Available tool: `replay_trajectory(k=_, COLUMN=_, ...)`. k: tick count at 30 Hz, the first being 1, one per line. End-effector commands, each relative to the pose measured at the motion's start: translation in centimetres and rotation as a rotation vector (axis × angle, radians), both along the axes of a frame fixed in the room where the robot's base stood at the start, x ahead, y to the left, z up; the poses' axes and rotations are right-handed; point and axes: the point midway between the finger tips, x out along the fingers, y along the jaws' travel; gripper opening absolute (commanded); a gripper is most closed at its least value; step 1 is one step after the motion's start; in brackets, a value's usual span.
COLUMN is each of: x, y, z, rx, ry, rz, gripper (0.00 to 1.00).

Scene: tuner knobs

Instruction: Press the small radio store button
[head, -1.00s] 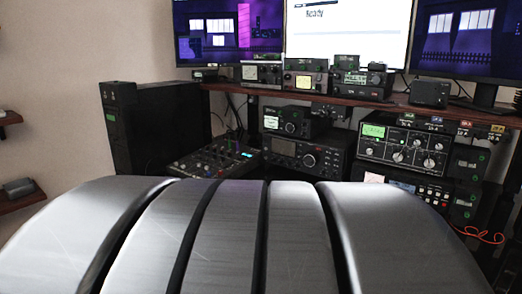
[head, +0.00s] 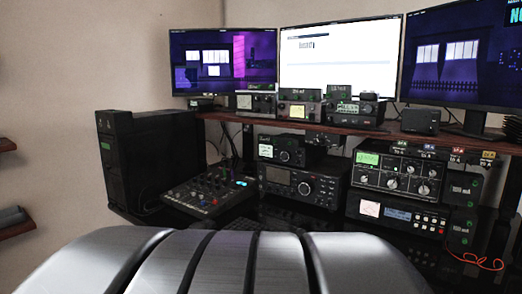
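Several radios stand at the desk; which one the task calls the small radio I cannot tell for sure. One small dark radio (head: 288,150) with a pale lit display sits on top of a larger black transceiver (head: 304,188) with a round knob. Other small units stand on the shelf above: one with a pale meter (head: 299,109) and one with a lit display (head: 354,109). Buttons are too small to make out, so the store button cannot be told. My gripper is not in view.
A large grey curved, grooved surface (head: 225,262) fills the near foreground and hides the desk's front. A mixer (head: 208,194) and a black tower (head: 150,160) stand left.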

Motion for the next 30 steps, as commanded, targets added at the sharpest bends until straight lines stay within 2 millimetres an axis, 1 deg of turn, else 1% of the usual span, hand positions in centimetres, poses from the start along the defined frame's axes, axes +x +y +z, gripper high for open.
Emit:
replay_trajectory(k=1, x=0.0, y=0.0, z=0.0, rx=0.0, ry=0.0, rz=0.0, gripper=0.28)
replay_trajectory(k=5, x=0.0, y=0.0, z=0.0, rx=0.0, ry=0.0, rz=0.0, gripper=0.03)
replay_trajectory(k=6, x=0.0, y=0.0, z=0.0, rx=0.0, ry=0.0, rz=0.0, gripper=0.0)
replay_trajectory(k=30, x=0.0, y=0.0, z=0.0, rx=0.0, ry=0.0, rz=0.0, gripper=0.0)
